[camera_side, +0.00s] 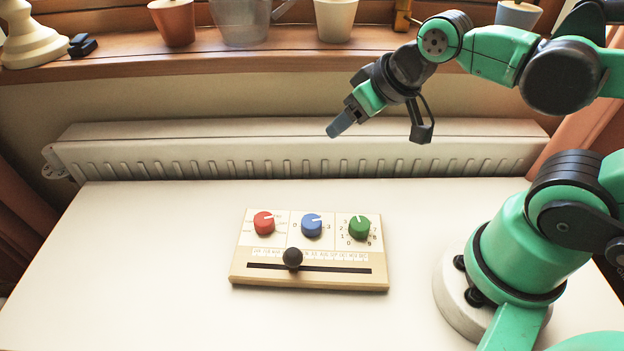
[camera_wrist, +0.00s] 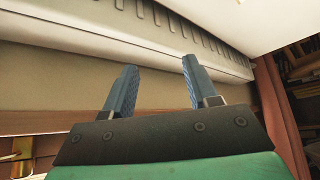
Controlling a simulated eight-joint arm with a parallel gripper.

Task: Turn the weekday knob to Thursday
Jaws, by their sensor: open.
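A cream control panel (camera_side: 310,282) lies on the white table. It carries a red knob (camera_side: 264,223) at its left, a blue knob (camera_side: 311,226) in the middle and a green knob (camera_side: 359,228) at its right. Small word-like labels surround the red knob, too small to read surely; its white pointer mark points up and right. The other two knobs have digits. My gripper (camera_side: 338,127) is high above and behind the panel, in front of the radiator. In the wrist view its two blue fingers (camera_wrist: 158,66) are apart with nothing between them; no knob shows there.
A slider with a black ball handle (camera_side: 292,258) runs along the panel's front. The white table (camera_side: 130,270) is clear around the panel. A radiator (camera_side: 300,150) stands behind it, below a wooden sill (camera_side: 110,66) with several pots.

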